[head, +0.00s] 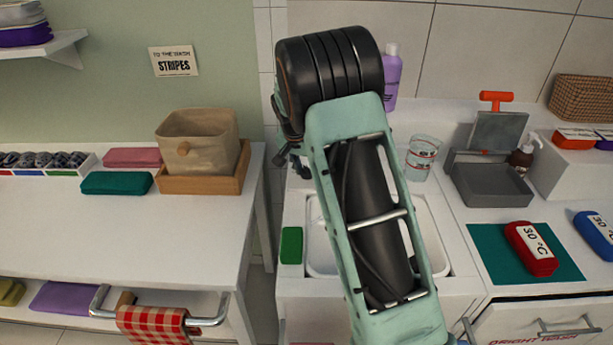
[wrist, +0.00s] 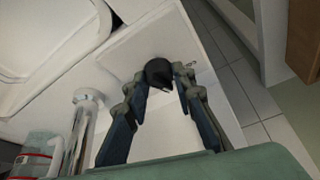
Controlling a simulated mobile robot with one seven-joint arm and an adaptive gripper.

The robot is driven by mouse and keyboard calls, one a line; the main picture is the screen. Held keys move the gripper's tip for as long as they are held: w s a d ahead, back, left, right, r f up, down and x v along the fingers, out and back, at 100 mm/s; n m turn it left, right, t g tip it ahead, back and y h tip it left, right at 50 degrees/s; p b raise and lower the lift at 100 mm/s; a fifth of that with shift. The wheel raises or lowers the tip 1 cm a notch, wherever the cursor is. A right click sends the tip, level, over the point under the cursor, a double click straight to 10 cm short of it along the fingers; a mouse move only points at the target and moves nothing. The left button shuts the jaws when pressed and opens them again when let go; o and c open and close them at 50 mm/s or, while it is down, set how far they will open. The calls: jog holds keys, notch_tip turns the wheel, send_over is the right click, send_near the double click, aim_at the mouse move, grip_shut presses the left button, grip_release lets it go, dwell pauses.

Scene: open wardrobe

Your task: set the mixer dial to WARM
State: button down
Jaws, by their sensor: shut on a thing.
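The mixer dial (wrist: 159,72) is a dark round knob on a pale panel beside the sink, in the wrist view. My gripper (wrist: 162,78) has its two fingers on either side of the dial and is shut on it. A small mark shows to the right of the dial, too small to read. I cannot make out the word WARM or which way the dial points. In the head view my arm covers the dial, and only a dark part of my gripper (head: 290,160) shows at the left of the arm.
The white sink (head: 318,250) lies behind my arm, with a metal tap (wrist: 88,98) close left of my fingers. A striped glass (head: 422,158) and purple bottle (head: 392,78) stand near my arm. A green sponge (head: 291,245) lies left of the basin. A gap separates the left counter.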

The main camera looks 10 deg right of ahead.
jog(key=shift+w+a+m+g+h+b, duration=0.15)
jog(key=shift+m+g+h+b, duration=0.25)
jog(key=shift+m, duration=1.4)
jog(key=c, duration=1.6)
grip_release()
jog(key=v, duration=1.2)
jog(key=shift+a, duration=0.15)
